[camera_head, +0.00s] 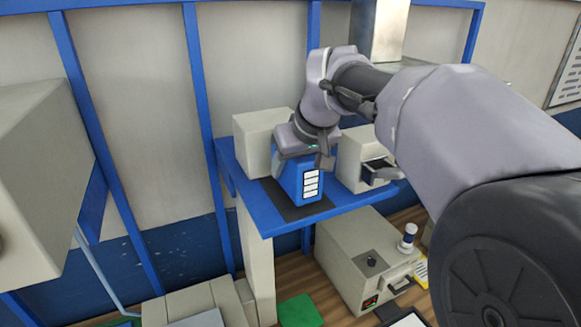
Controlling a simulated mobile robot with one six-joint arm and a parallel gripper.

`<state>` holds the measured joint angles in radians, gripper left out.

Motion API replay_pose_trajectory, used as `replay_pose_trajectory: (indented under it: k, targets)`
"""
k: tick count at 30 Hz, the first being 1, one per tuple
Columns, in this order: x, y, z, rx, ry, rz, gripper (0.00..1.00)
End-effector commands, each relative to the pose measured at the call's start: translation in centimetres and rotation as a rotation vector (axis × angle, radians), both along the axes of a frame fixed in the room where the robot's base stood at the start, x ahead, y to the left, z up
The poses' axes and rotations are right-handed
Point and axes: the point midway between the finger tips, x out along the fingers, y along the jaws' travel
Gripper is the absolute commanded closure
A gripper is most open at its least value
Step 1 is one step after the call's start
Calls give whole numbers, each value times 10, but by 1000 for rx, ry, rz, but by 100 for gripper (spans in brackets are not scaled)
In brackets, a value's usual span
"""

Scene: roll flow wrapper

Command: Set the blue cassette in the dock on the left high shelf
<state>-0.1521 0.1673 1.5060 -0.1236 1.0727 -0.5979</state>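The blue cassette (290,182) stands upright on or just over a dark pad (318,209) on the blue high shelf (285,224). It has a white label strip on its front corner. The dark pad lies between two cream boxes and looks like the dock. My gripper (304,160) comes down from above at the cassette's top. One dark finger shows against the cassette's upper right side; the other side is mostly hidden. I cannot tell whether the fingers press on the cassette, or whether its base touches the pad.
A cream box (258,140) stands left of the cassette, and another with an open drawer (362,160) stands close on its right. Below are a cream machine (350,268), a white bottle (407,238) and a green pad (299,311). Blue posts rise behind the shelf.

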Motion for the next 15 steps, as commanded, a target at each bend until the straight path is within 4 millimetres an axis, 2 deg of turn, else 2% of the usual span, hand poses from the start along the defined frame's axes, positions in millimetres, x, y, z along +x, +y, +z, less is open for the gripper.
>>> replay_pose_trajectory:
  k: [3,13,14,15]
  targets:
    - [0,0,-12,1,-2,-1,100]
    - [0,0,-16,1,-3,0,100]
    - [0,0,-16,1,-2,0,45]
    - [0,0,-15,1,-2,0,37]
